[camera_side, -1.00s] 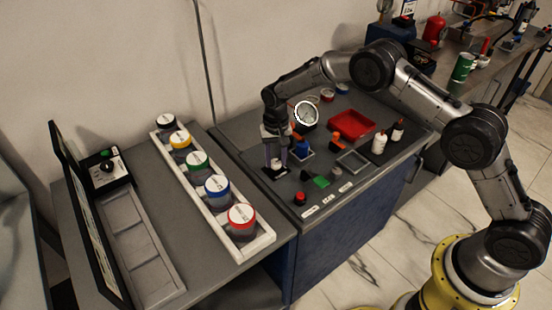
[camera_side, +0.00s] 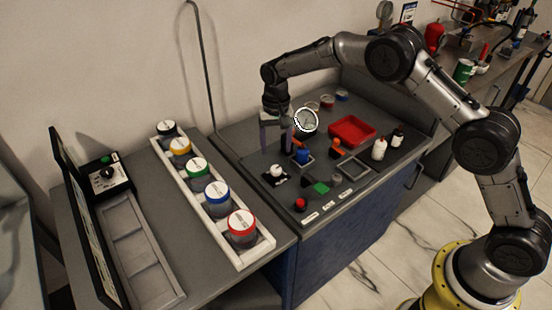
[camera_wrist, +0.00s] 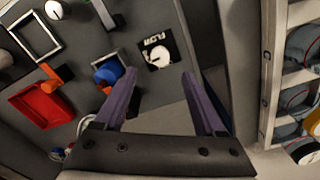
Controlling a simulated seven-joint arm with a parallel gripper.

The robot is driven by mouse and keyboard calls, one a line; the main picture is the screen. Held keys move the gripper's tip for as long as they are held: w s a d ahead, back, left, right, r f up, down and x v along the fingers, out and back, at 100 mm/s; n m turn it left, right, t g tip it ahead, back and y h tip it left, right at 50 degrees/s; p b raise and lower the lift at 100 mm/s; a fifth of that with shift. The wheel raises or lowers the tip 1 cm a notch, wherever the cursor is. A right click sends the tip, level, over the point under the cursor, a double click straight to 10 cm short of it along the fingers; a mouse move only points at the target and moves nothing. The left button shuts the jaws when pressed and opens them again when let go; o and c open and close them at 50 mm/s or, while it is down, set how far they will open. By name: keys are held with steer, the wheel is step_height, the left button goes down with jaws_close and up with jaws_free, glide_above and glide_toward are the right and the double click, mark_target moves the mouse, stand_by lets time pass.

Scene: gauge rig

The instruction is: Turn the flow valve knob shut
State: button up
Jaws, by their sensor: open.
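The flow valve knob (camera_side: 276,170) is white and sits on a black square plate on the grey bench. In the wrist view the knob (camera_wrist: 157,55) lies just beyond the fingertips, with the plate's FLOW lettering beside it. Its exact pointer direction is hard to tell. My gripper (camera_side: 276,149) is open and empty, its two purple-grey fingers pointing down above the knob and apart from it. In the wrist view the gripper (camera_wrist: 160,77) has its fingers spread wide, with nothing between them.
A round white-faced gauge (camera_side: 306,120) stands behind and right of the knob. A blue object (camera_side: 303,155) in a square holder is close by on the right. A red tray (camera_side: 352,130), bottles (camera_side: 379,149) and a red button (camera_side: 300,204) share the bench. A jar rack (camera_side: 215,205) stands left.

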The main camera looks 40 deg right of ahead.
step_height(320, 180, up, 6)
stand_by(0.5)
steer(key=s+d+r+t, duration=0.1)
steer(key=s+r, duration=0.1)
steer(key=r, duration=0.5)
steer(key=s+d+r+t, duration=0.1)
steer(key=d+r, duration=0.1)
steer(key=r, duration=0.6)
steer(key=s+d+r+t, duration=0.2)
steer(key=s+r, duration=0.7)
steer(key=s, duration=0.4)
steer(key=s+d+n+t, duration=0.2)
steer(key=s, duration=1.2)
steer(key=s+f+n, duration=0.3)
steer(key=s+f, duration=0.6)
steer(key=shift+d+n, duration=0.25)
steer(key=shift+n, duration=0.05)
